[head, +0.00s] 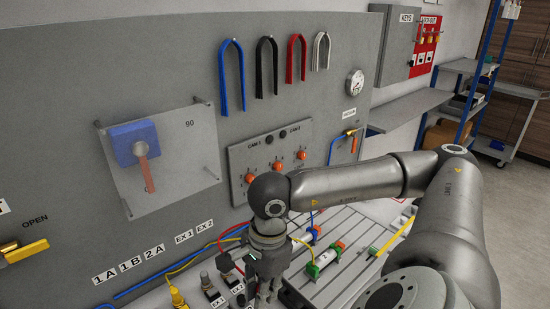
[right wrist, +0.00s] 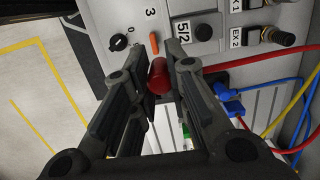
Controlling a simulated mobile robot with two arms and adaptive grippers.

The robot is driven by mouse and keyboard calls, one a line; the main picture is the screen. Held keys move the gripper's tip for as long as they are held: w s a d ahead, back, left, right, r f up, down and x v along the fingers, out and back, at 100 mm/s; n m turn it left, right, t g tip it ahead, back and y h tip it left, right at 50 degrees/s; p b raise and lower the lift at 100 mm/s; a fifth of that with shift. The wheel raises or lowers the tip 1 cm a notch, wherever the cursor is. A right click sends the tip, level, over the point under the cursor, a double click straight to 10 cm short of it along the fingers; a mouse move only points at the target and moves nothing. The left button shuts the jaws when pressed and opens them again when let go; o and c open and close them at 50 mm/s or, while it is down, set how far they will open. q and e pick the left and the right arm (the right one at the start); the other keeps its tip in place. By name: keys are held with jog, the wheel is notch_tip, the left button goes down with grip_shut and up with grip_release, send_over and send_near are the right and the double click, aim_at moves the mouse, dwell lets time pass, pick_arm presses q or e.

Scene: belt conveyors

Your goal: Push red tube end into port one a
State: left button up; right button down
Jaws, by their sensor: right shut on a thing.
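My right gripper (head: 265,285) is low in the head view, in front of the wall panel near the slatted bench. In the right wrist view its fingers (right wrist: 160,85) are shut on the red tube end (right wrist: 159,76), which sits between the fingertips. A red tube (right wrist: 265,62) runs off to the right there; a red tube (head: 222,246) also shows behind the gripper in the head view. The 1A label (head: 104,278) is on the panel at lower left; I cannot make out its port. The tube end is apart from that label. My left gripper is out of view.
Black fittings with blue, yellow and red tubes (head: 200,258) crowd the space left of the gripper. A 5/2 valve block (right wrist: 203,32) and a black knob (right wrist: 118,43) are close ahead. Cylinders (head: 324,260) lie on the slatted bench (head: 345,245) to the right.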

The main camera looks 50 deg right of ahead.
jog(key=w+a+f+p, duration=0.1)
jog(key=w+a+f, duration=0.1)
jog(key=w+a, duration=0.8)
jog(key=w+a+f+p, duration=0.2)
jog(key=w+a, duration=0.8)
jog(key=w, duration=0.3)
dwell(1.3)
dwell(0.4)
notch_tip(320, 180, down, 4)
jog(key=b, duration=0.3)
jog(key=shift+d+f+b, duration=0.1)
jog(key=shift+f+b, duration=0.05)
jog(key=shift+b, duration=0.25)
jog(key=shift+b, duration=0.35)
dwell(0.7)
jog(key=shift+f, duration=0.1)
